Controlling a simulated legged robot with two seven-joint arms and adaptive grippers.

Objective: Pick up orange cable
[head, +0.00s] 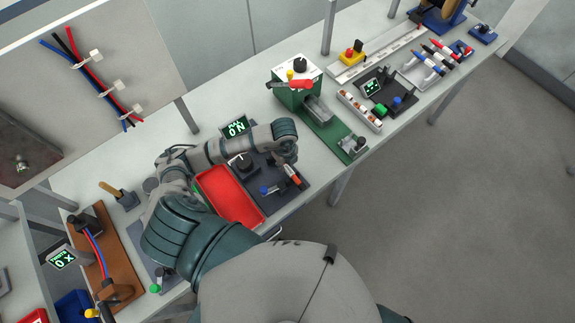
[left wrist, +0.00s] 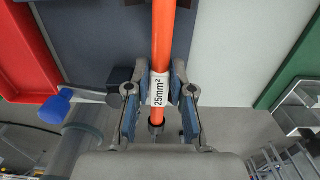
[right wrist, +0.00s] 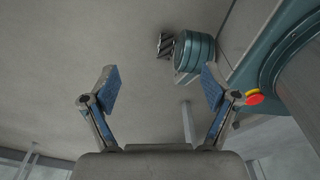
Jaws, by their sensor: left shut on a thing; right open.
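The orange cable (left wrist: 163,40) runs upright through the left wrist view and carries a white label reading 25mm². My left gripper (left wrist: 160,106) is shut on it around the label, with one blue-padded finger on each side. In the head view the orange cable (head: 292,174) shows as a short piece below my left gripper (head: 287,158), over a dark plate (head: 300,193). My right gripper (right wrist: 157,84) is open and empty in the right wrist view, with grey floor behind it. I cannot make it out in the head view.
A red tray (head: 228,197) lies left of the dark plate. A small lit display (head: 236,127) stands behind my left arm. The bench's front edge is close to the dark plate.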

